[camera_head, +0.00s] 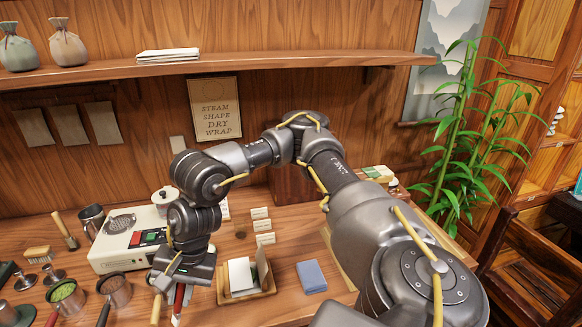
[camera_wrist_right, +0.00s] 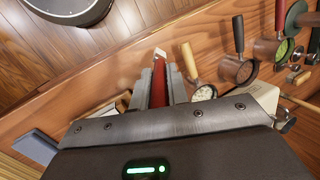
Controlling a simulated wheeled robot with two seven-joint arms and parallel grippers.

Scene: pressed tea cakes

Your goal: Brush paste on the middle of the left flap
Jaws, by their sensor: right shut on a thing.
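My right gripper (camera_head: 179,290) is shut on a red-handled brush (camera_head: 178,302), whose pale tip points toward the front of the table. In the right wrist view the red handle (camera_wrist_right: 158,86) sits between the two fingers, with the pale tip (camera_wrist_right: 160,53) beyond them. To the right of the gripper, a wooden tray (camera_head: 250,296) holds a folded wrapper with a white panel (camera_head: 240,273) at left and a brownish panel (camera_head: 262,265) standing up at right. The brush is apart from the wrapper. My left gripper is not in view.
A blue folded cloth (camera_head: 311,276) lies right of the tray. A pale machine (camera_head: 127,240) stands behind the gripper at left. Small cards (camera_head: 263,225) stand behind the tray. A handled cup of green powder (camera_head: 65,292) and a strainer cup (camera_head: 114,287) stand at front left.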

